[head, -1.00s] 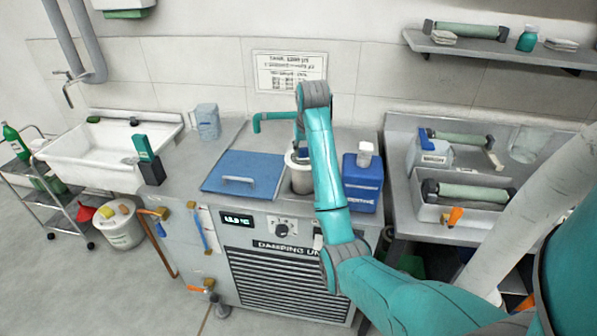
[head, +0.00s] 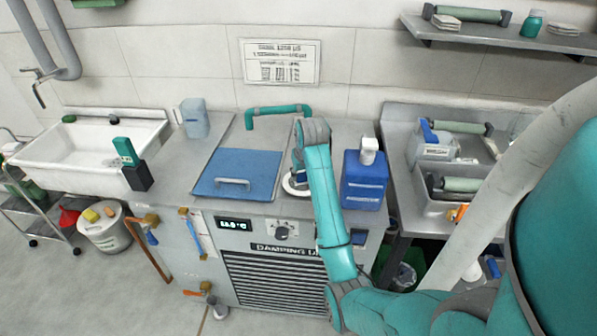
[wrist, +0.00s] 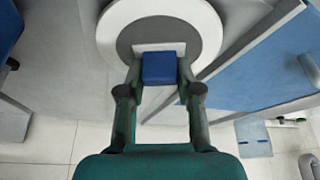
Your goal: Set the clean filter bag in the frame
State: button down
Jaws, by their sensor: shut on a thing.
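My gripper (wrist: 160,75) is shut on a small blue block (wrist: 160,69), with a finger on each side. Behind the block, in the wrist view, is a pale round piece with a white rim (wrist: 212,33) and a grey middle; I take it for the filter bag in its frame. In the head view the white rim (head: 289,188) shows low at the damping unit's top (head: 203,183), between the blue lid and the blue canister. My arm hides much of it and my fingers there. I cannot tell how fully the bag is seated.
The blue lid (head: 238,174) with a handle lies left of the opening. A blue canister (head: 362,184) with a white cap stands close on the right. A teal pipe (head: 278,109) rises behind. A sink (head: 85,160) is at left; a tray (head: 455,200) with a roller is at right.

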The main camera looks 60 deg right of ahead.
jog(key=shift+f, duration=0.25)
jog(key=c, duration=0.8)
grip_release()
jog(key=shift+o, duration=0.2)
